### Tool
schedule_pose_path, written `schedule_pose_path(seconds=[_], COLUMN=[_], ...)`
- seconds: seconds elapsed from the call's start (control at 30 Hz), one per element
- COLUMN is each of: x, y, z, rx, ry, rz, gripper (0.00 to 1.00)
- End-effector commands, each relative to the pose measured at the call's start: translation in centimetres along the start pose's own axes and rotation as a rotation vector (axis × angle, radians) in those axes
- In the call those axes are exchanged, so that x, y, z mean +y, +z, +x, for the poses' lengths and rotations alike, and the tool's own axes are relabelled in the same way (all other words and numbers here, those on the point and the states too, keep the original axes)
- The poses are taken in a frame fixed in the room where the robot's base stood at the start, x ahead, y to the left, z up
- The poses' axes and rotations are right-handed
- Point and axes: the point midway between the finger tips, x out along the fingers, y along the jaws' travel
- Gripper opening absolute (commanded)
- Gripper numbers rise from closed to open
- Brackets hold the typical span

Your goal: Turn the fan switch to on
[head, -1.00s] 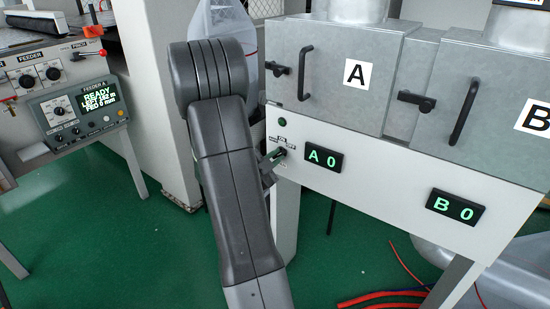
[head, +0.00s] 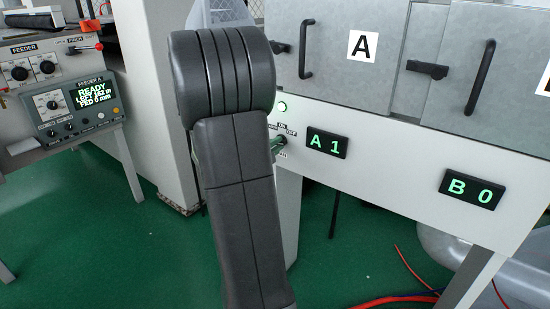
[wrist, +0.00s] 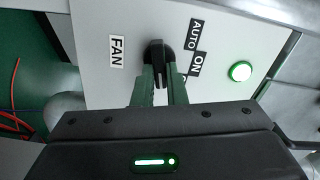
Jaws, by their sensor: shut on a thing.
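The black fan switch knob (wrist: 160,54) sits on the pale panel between the FAN label (wrist: 116,52) and the AUTO and ON labels (wrist: 197,62). My gripper (wrist: 160,82) is shut on the knob, one greenish finger on each side of it. The knob's exact pointing direction is hard to read between the fingers. The round green lamp (wrist: 240,71) beside the labels glows; it also shows in the head view (head: 281,106).
Display A (head: 327,143) reads A 1 and display B (head: 472,189) reads B 0. Grey doors with black handles (head: 306,48) stand above the panel. The feeder console (head: 75,108) is at left. Red hoses (head: 415,268) lie on the green floor.

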Motion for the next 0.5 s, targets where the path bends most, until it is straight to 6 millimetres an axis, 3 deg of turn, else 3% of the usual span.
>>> schedule_pose_path(seconds=[0.03,0.5], x=[0.64,0.39], y=[0.08,0.03], z=[-0.02,-0.03], rx=[0.001,0.001], ry=[0.001,0.002], rz=[0.035,0.232], gripper=[0.00,0.00])
